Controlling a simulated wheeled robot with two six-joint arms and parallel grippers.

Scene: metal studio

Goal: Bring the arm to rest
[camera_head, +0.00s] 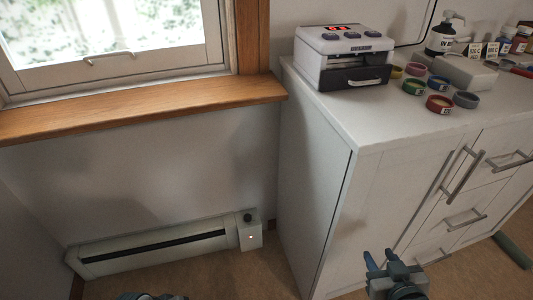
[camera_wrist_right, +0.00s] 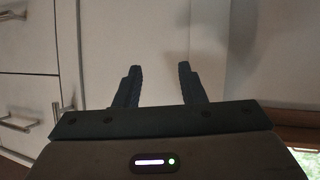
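My right gripper (camera_head: 380,258) shows at the bottom of the head view, in front of the white cabinet (camera_head: 318,165). In the right wrist view its two dark fingers (camera_wrist_right: 158,84) stand apart with nothing between them. They point toward the cabinet's pale front, and I cannot tell how far off it is. At the bottom edge of the head view, left of the middle, a small dark part shows; it may belong to my left arm. My left gripper cannot be made out.
A white device with a black drawer (camera_head: 343,58) stands on the cabinet, beside several small coloured pots (camera_head: 439,104) and bottles. Bar handles (camera_head: 464,175) stick out from the cabinet front. A long heater (camera_head: 160,243) lies along the wall under the wooden window sill (camera_head: 140,107). Floor between is clear.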

